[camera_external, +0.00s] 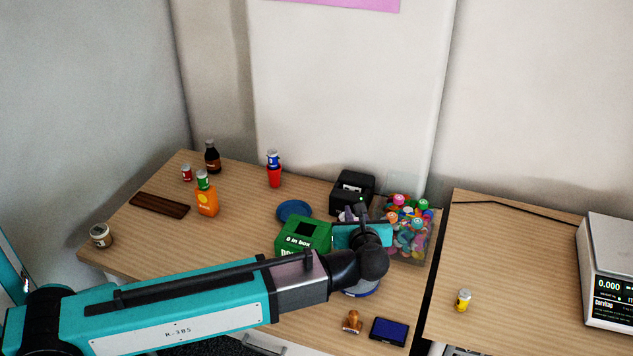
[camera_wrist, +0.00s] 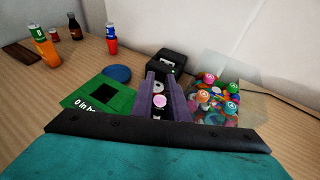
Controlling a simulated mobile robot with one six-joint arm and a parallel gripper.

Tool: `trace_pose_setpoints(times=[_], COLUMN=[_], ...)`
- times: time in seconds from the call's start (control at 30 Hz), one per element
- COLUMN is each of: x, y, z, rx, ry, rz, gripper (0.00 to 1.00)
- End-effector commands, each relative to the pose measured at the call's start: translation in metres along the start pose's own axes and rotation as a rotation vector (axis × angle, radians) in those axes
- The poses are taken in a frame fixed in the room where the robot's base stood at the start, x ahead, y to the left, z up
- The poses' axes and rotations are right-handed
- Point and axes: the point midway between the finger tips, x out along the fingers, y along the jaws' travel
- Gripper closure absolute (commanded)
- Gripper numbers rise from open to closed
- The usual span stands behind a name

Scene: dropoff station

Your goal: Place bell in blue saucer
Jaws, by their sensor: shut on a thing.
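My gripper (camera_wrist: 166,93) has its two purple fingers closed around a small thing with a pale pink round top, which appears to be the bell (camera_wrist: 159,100). The fingers hide most of it. In the external view my gripper (camera_external: 352,214) is largely hidden behind my wrist, and I cannot make out the bell there. The blue saucer (camera_external: 294,211) lies on the wooden table behind the green box, left of my gripper. The saucer also shows in the wrist view (camera_wrist: 117,73), left of the fingers, and looks empty.
A green box (camera_external: 300,236) with a dark opening stands left of my gripper. A black device (camera_external: 352,191) stands behind it, and a clear bin (camera_external: 410,245) of colourful pieces stands to the right. A red cup (camera_external: 274,177) is beyond the saucer. A stamp (camera_external: 352,321) and ink pad (camera_external: 389,331) lie in front.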

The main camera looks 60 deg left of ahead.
Motion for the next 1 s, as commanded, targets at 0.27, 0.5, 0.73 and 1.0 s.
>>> trace_pose_setpoints(times=[0.27, 0.5, 0.73, 1.0], x=[0.075, 0.137, 0.194, 0.251], y=[0.017, 0.041, 0.070, 0.107], z=[0.013, 0.028, 0.043, 0.060], rx=[-0.036, -0.065, -0.093, -0.120], ry=[-0.001, -0.001, -0.002, -0.003], rz=[0.095, 0.174, 0.249, 0.326], gripper=[1.00, 1.00, 1.00, 1.00])
